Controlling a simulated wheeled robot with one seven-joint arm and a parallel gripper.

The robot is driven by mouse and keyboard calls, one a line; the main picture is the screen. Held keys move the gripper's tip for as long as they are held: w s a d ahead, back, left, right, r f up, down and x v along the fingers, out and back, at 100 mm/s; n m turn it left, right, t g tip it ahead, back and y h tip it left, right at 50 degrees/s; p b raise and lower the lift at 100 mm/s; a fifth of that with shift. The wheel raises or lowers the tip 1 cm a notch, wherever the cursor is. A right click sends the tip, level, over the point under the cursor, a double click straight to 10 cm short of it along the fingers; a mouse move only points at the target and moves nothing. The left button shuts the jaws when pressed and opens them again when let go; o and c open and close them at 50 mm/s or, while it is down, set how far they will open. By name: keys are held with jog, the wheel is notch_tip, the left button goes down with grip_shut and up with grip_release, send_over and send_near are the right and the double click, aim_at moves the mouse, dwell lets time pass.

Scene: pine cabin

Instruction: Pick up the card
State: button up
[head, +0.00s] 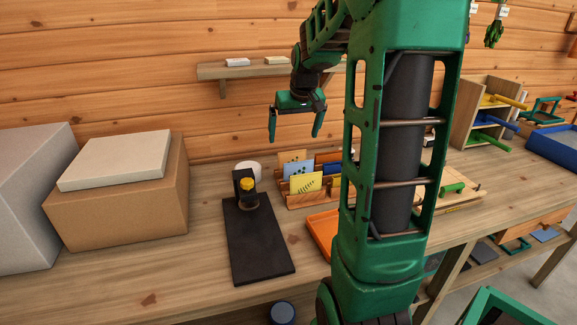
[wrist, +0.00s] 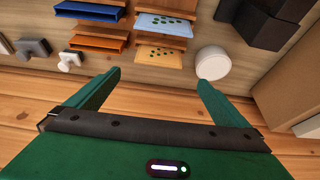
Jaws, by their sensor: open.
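Several cards stand in a stepped wooden rack (head: 297,202) on the bench. In the head view a yellow card (head: 305,184) with a dark leaf print is in front, a blue card (head: 299,169) behind it and a tan card (head: 291,156) at the back. The wrist view shows a patterned orange card (wrist: 160,53) and a patterned blue card (wrist: 165,26) from above. My gripper (head: 295,137) is open and empty, above and behind the rack; its fingers also show in the wrist view (wrist: 159,80).
A white cylinder (head: 249,168) stands left of the rack, near a black stand (head: 257,240) with a yellow knob. Cardboard box (head: 120,205) is farther left. A wall shelf (head: 250,71) is above.

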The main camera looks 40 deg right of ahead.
aim_at(291, 152)
jog(key=shift+s+x, duration=0.15)
jog(key=shift+x, duration=2.2)
jog(key=shift+s+x, duration=0.15)
jog(key=shift+x, duration=2.2)
jog(key=shift+f, duration=0.15)
jog(key=c, duration=1.1)
